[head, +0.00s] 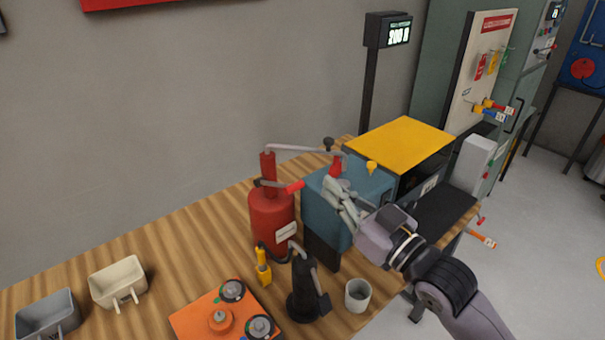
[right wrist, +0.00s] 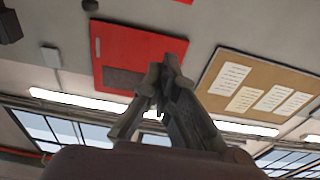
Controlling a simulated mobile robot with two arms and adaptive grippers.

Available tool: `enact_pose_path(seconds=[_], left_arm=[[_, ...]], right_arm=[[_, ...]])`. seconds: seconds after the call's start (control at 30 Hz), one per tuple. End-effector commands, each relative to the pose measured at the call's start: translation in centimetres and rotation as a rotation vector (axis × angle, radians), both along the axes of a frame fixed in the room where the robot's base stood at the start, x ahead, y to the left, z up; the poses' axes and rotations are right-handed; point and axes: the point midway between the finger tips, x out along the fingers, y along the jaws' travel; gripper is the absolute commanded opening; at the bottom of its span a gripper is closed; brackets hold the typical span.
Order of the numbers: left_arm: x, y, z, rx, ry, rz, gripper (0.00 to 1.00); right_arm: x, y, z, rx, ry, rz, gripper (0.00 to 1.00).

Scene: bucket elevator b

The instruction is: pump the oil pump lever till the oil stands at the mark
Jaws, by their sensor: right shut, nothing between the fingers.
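The red oil pump (head: 272,218) stands upright on the wooden bench. Its grey lever (head: 295,149) reaches out to the right from the top, with a dark knob (head: 328,143) near its end. A short red-tipped arm (head: 293,187) sticks out lower on the pump. My right gripper (head: 333,186) is shut and empty, in front of the blue housing, below and apart from the lever knob. Its fingers also show closed together in the right wrist view (right wrist: 163,80). I cannot make out an oil level or mark. My left gripper is out of view.
A blue housing (head: 320,217) with a yellow cap (head: 371,167) stands right of the pump. A black tool (head: 303,290), a grey cup (head: 358,296) and an orange plate (head: 190,320) are in front. Bins (head: 118,280) stand at left; the bench behind them is clear.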

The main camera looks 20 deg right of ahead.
Motion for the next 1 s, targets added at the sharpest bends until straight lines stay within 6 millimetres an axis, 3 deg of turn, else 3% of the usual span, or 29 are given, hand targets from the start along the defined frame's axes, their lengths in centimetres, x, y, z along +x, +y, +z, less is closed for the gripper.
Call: enact_pose_path(seconds=[0.27,0.73,0.8,1.0], left_arm=[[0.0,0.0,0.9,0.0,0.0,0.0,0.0],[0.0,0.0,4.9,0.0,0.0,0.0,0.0],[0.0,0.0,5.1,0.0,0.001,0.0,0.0],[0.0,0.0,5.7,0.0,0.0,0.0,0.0]], right_arm=[[1.3,0.4,0.5,0.003,-0.002,-0.001,0.0],[9.6,3.5,1.9,0.003,-0.001,0.0,0.0],[9.2,3.3,0.2,-0.002,0.008,0.0,0.0],[8.7,3.2,-1.8,-0.002,0.001,0.001,0.0]])
